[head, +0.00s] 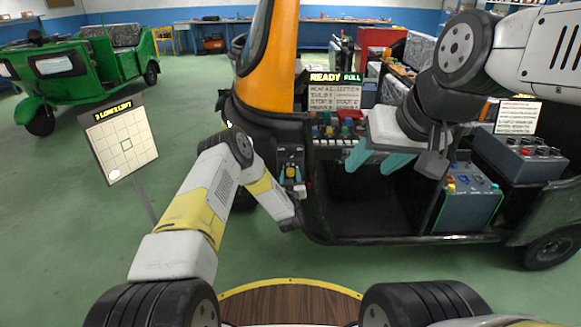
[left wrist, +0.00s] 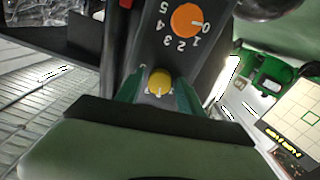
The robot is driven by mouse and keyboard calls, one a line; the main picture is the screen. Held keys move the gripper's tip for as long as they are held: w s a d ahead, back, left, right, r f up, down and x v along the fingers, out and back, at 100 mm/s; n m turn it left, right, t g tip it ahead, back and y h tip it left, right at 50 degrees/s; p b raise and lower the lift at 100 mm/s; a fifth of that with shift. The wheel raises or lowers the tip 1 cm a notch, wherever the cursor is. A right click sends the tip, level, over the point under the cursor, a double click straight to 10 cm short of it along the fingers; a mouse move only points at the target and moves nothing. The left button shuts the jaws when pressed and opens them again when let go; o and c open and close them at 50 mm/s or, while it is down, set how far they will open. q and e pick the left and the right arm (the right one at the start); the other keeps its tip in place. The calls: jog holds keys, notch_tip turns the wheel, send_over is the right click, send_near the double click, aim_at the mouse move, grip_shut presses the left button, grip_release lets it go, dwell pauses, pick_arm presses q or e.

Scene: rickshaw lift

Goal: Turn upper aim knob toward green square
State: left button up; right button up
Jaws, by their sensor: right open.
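The aim board (head: 136,124) stands on a post at left, with a green square outline (head: 126,145) near its middle and a bright white spot (head: 114,174) at its lower left. The board also shows at the right of the left wrist view (left wrist: 303,110). My left gripper (head: 291,174) has its fingers on both sides of a small yellow knob (left wrist: 159,83), closed close against it. An orange numbered dial (left wrist: 187,21) is beside that knob. My right gripper (head: 378,160) is open and empty in front of the rickshaw's panel.
The orange and black rickshaw (head: 277,60) fills the middle, with a READY ROLL sign (head: 335,77) above a panel of coloured controls. A blue-grey control box (head: 467,205) stands at right. A green rickshaw (head: 85,72) is parked back left. The green floor at left is open.

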pick_arm(q)
grip_shut()
jog(key=shift+m, duration=0.4)
jog(key=m, duration=0.2)
jog(key=shift+d+m, duration=0.1)
jog(key=shift+m, duration=0.2)
jog(key=m, duration=0.4)
jog(key=shift+m, duration=0.3)
jog(key=m, duration=0.3)
jog(key=shift+m, duration=0.3)
jog(key=m, duration=0.4)
